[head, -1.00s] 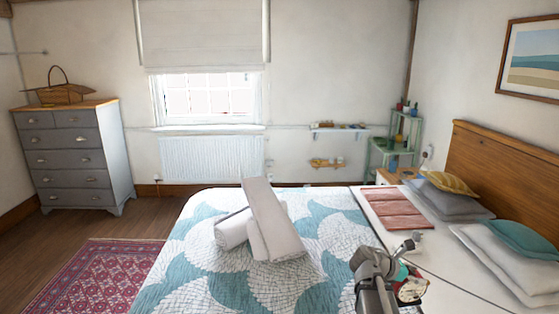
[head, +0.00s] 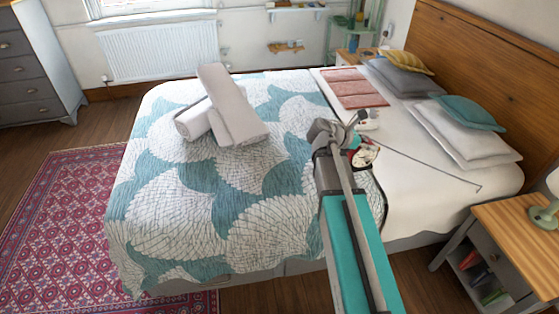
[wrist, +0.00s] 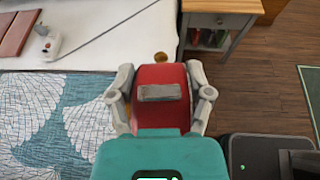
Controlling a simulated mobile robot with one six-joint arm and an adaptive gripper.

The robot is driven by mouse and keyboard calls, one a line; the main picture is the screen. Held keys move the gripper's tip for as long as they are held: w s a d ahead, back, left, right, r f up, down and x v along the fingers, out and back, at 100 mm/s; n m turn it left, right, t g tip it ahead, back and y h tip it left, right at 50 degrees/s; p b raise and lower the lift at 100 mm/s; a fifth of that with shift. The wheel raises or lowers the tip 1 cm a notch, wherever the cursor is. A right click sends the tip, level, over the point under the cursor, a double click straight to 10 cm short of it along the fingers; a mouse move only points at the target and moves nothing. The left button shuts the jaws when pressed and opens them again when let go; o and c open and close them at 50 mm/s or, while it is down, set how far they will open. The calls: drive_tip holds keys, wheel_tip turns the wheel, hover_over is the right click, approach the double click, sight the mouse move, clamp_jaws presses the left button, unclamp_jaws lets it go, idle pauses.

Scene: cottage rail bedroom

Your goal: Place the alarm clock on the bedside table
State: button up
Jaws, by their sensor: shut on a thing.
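The red alarm clock (head: 366,157) with a pale dial is held in the air, over the bed's right part as the head view shows it. In the wrist view its red body (wrist: 160,78) sits between the two fingers of my gripper (wrist: 162,98), which is shut on it. In the head view my arm partly hides the clock. A bedside table (head: 535,213) with a wooden top and grey frame stands at the right edge, apart from the clock. It also shows at the top of the wrist view (wrist: 222,6).
The bed (head: 280,215) bears rolled towels (head: 225,110), pillows, a thin rod (head: 430,169) and a small white object (head: 368,120). A green lamp (head: 545,214) stands on the table's right. The tabletop's left part looks clear. Books fill its lower shelf. A rug (head: 60,220) covers floor at left.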

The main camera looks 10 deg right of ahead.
drive_tip(key=w+a+f+n+t+y+b, duration=0.1)
drive_tip(key=w+a+f+n+t+b, duration=0.1)
drive_tip(key=a, duration=0.5)
drive_tip(key=w+a+f+n+t+y+b, duration=0.1)
drive_tip(key=w+a+f+n+t+b, duration=0.2)
drive_tip(key=a+f+b, duration=0.2)
drive_tip(key=w+a+f+n+t+y+b, duration=0.2)
drive_tip(key=a+f+n+t+b, duration=0.1)
drive_tip(key=a, duration=0.7)
drive_tip(key=shift+w+a+f+b, duration=0.3)
drive_tip(key=shift+f, duration=0.15)
drive_tip(key=w+f+b, duration=0.9)
drive_tip(key=w, duration=0.4)
drive_tip(key=shift+w, duration=0.1)
drive_tip(key=shift+w+f+b, duration=0.2)
drive_tip(key=shift+f+b, duration=0.85)
drive_tip(key=shift+w+f+b, duration=0.2)
drive_tip(key=shift+f+b, duration=0.8)
